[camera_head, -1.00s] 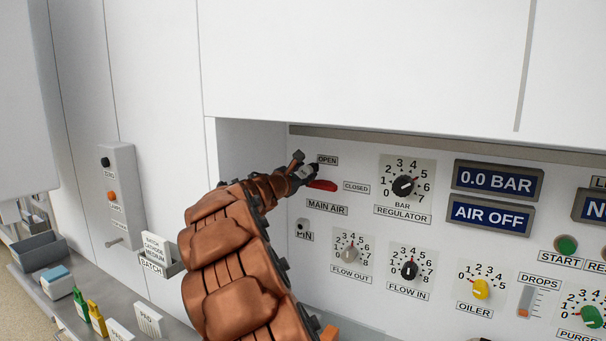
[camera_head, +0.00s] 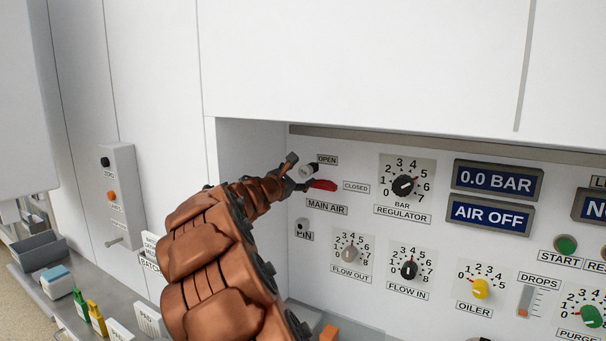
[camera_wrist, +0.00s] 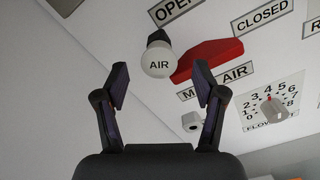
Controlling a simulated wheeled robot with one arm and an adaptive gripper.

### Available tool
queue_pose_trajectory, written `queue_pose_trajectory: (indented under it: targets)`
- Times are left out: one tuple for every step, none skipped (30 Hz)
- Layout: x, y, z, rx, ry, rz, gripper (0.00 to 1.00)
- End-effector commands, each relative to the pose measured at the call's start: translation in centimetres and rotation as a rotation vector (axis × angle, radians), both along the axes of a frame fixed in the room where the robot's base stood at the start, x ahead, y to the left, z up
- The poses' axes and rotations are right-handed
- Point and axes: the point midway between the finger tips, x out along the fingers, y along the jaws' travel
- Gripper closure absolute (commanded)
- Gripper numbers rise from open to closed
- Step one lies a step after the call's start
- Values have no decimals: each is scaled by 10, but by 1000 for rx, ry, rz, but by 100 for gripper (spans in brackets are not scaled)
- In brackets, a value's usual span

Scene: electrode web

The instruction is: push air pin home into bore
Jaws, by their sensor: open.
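In the head view the pin (camera_head: 308,171) stands out from the panel just left of the red lever (camera_head: 323,185). The bore is hidden behind the pin, and I cannot tell how deep the pin sits. My gripper (camera_wrist: 162,82) is open and empty, its two fingers apart below the pin in the wrist view, not touching it. In the head view my gripper (camera_head: 296,186) is small and partly hidden by my wrist.
A small pale holder labelled PIN (camera_wrist: 192,121) sits below the lever. A flow knob (camera_wrist: 272,108) is to its right. The recess's left side wall (camera_head: 250,150) is close to my arm. A ledge overhangs the panel. A batch box (camera_head: 154,250) is at left.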

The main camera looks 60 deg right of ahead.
Motion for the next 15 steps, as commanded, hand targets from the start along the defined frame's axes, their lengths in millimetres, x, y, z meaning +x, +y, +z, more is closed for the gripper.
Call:
queue_pose_trajectory:
  targets:
    - [1, 10, 2, -3, 2, 3, 30]
    - [2, 16, 2, -3, 2, 4, 30]
    - [1, 23, 2, -3, 1, 4, 30]
    - [0, 27, 3, -4, 0, 2, 30]
    - [-1, 32, 2, -4, 0, 1, 30]
    - [-1, 40, 2, -3, 0, 3, 30]
    - [0, 45, 1, -2, 0, 3, 30]
    - [-1, 50, 1, -2, 1, 3, 30]
    - [0, 57, 1, -3, 1, 4, 30]
    - [-1, 61, 2, -3, 0, 4, 30]
    - [-1, 66, 2, -3, 1, 4, 30]
    - [-1, 71, 2, -3, 1, 4, 30]
    - [-1, 74, 2, -2, 0, 4, 30]
    - [-2, 77, 1, -2, 0, 3, 30]
    - [-2, 81, 1, -1, 0, 3, 30]
